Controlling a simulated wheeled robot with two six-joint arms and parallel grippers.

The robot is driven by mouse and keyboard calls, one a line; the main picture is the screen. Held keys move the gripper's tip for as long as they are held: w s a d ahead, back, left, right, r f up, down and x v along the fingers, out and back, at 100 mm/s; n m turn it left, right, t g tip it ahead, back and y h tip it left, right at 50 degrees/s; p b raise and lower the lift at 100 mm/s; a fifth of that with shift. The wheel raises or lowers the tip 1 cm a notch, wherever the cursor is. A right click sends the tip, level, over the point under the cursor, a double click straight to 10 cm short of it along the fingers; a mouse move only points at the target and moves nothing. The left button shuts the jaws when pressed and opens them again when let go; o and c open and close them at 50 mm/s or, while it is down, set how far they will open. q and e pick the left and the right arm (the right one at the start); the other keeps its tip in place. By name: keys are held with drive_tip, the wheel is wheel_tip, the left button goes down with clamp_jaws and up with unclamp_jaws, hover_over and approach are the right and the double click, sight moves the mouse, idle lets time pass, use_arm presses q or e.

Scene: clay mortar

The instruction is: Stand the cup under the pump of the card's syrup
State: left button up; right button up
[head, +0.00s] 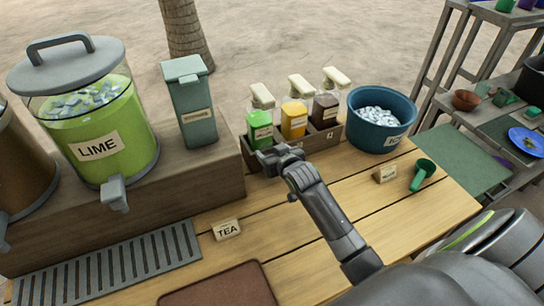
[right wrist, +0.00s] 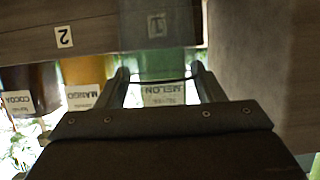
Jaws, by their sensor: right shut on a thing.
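My right gripper (head: 278,158) is shut on a clear cup (right wrist: 158,35), held in front of the green melon syrup bottle (head: 260,128). The cup shows between the fingers in the right wrist view, where the picture is upside down; in the head view the gripper mostly hides it. To the right stand the yellow mango bottle (head: 294,119) and the brown cocoa bottle (head: 325,109). Each has a cream pump (head: 262,95). A small card (head: 385,174) stands right of the gripper, its text too small to read. My left gripper is not in view.
The wooden rack (head: 322,137) holds the bottles. A TEA sign (head: 227,229) stands in front. A blue ice tub (head: 378,135) and a green scoop (head: 423,173) are right. A lime dispenser (head: 98,130) and tall green box (head: 195,110) stand left.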

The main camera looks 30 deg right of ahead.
drive_tip(key=shift+f, duration=0.95)
drive_tip(key=shift+w+f, duration=0.25)
drive_tip(key=shift+f, duration=0.05)
drive_tip(key=shift+f, duration=0.15)
drive_tip(key=o, duration=1.2)
drive_tip(key=v, duration=1.2)
drive_tip(key=shift+r, duration=0.2)
